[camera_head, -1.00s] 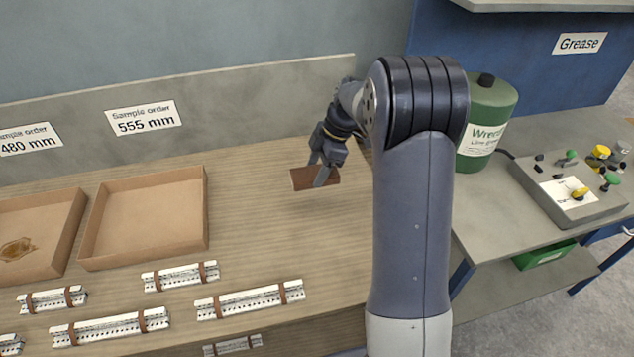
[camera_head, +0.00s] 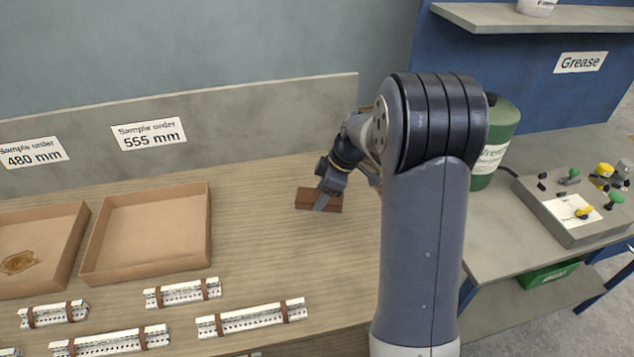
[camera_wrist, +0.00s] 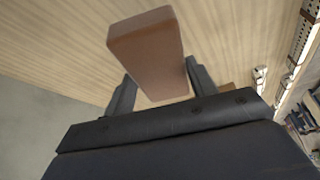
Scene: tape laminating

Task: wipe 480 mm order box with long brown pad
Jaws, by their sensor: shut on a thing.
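The long brown pad (camera_head: 308,197) is a reddish-brown block at the right part of the workbench. My gripper (camera_head: 327,200) is shut on it. In the wrist view the pad (camera_wrist: 146,52) sits between the two dark fingers (camera_wrist: 158,88) and sticks out past them. Whether it touches the bench is hard to tell. The 480 mm order box (camera_head: 62,232) is an open cardboard tray at the left, cut by the picture edge, under the "Sample order 480 mm" sign (camera_head: 33,153). A brownish-yellow stain (camera_head: 18,263) lies on its floor.
The 555 mm box (camera_head: 205,235) stands between the 480 mm box and my gripper. Several strapped white strips (camera_head: 252,317) lie along the front. A green canister (camera_head: 490,165) and a control box (camera_head: 560,215) stand at the right.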

